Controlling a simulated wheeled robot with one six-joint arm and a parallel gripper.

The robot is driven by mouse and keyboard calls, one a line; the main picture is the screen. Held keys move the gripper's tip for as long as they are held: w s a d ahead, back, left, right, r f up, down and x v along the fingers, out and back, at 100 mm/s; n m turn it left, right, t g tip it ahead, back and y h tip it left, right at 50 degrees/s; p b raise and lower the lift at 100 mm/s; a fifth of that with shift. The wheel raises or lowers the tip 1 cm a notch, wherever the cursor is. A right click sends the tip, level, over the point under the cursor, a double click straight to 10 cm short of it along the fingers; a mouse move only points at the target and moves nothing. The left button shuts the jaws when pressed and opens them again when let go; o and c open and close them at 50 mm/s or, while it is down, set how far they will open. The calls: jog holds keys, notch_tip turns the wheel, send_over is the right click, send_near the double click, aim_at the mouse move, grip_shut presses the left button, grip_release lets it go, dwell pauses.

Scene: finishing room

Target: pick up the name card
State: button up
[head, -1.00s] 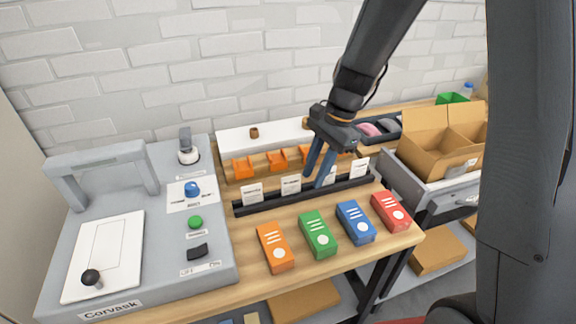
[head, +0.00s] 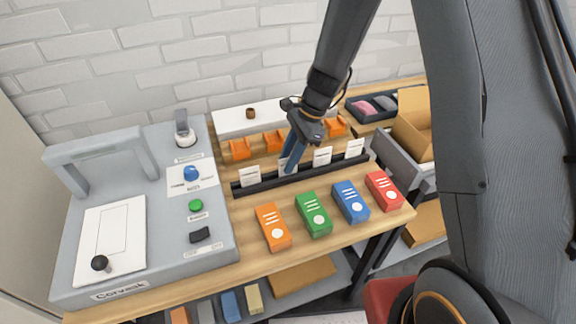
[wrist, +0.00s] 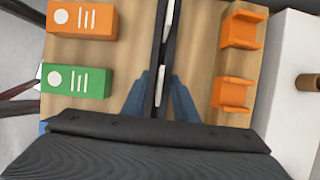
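White name cards stand upright in a long black rack (head: 304,178) on the wooden bench: one at the left end (head: 249,175), one (head: 322,157) right of my gripper, and one at the right end (head: 354,148). Another name card (head: 283,165), second from left, is partly hidden by my gripper (head: 290,166). In the wrist view, my gripper (wrist: 160,97) is open, with one blue finger on each side of the rack. A card (wrist: 161,86) shows as a thin white edge between the fingertips. I cannot tell whether either finger touches it.
Orange, green (head: 313,214), blue and red boxes lie in front of the rack. Orange holders (head: 240,149) stand behind it, before a white block (head: 232,122). A grey machine (head: 140,215) fills the left. A cardboard box (head: 412,125) and a dark tray (head: 366,108) are at the right.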

jog(key=shift+f, duration=0.3)
jog(key=shift+c, duration=0.3)
grip_shut()
jog(key=shift+r, duration=0.15)
